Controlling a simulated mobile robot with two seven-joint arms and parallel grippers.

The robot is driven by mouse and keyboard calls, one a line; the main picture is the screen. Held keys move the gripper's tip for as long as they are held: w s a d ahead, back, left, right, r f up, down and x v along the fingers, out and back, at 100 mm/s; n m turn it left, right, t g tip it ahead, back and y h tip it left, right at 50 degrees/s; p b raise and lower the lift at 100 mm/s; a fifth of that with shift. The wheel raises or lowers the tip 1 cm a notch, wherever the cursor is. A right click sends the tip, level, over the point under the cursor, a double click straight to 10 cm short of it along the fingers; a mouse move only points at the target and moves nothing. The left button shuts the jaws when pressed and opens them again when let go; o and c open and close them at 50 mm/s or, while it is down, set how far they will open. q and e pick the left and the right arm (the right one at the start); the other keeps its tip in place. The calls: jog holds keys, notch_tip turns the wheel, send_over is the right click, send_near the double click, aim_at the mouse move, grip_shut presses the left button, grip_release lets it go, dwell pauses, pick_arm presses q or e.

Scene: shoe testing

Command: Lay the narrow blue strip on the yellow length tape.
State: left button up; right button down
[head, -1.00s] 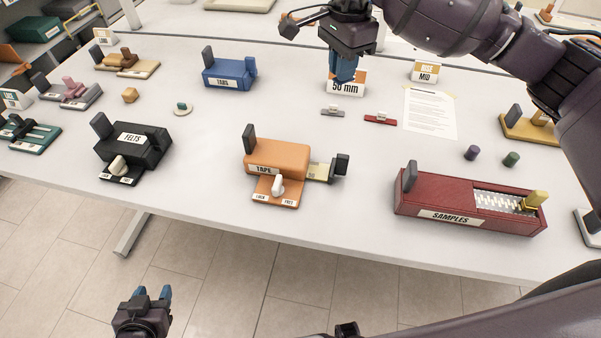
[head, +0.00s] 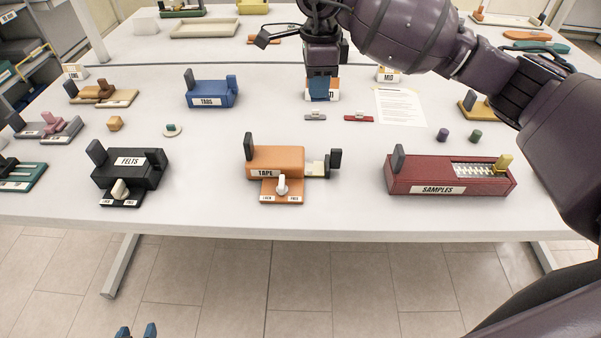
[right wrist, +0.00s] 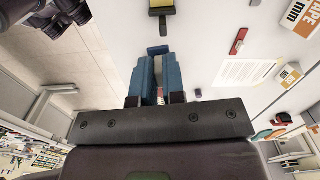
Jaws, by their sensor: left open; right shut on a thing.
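The orange TAPE box (head: 276,160) stands mid-table, with the pale yellow tape (head: 316,168) out of its right side and a dark end block (head: 334,162). My right gripper (head: 320,98) is beyond it, in front of the 50 mm card. The right wrist view shows its blue fingers (right wrist: 157,62) shut on a small dark-blue piece (right wrist: 158,50) across the tips, which looks like the narrow blue strip. The tape's end (right wrist: 160,3) is ahead of it, apart. My left gripper (head: 137,331) is open and empty at the bottom edge, mostly cut off.
The red SAMPLES box (head: 440,180) stands right, the black FELTS box (head: 130,170) left and the blue TABS box (head: 210,95) behind.

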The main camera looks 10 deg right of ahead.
aim_at(315, 168)
jog(key=shift+m, duration=0.3)
jog(key=shift+d, duration=0.1)
jog(key=shift+m, duration=0.3)
notch_tip(315, 168, down, 20)
jog(key=shift+w+f+p, duration=0.1)
jog(key=shift+p, duration=0.3)
jog(key=shift+f, duration=0.1)
jog(key=c, duration=1.2)
grip_release()
notch_tip(315, 168, up, 12)
jog(key=shift+r+b, duration=0.2)
jog(key=shift+b, duration=0.15)
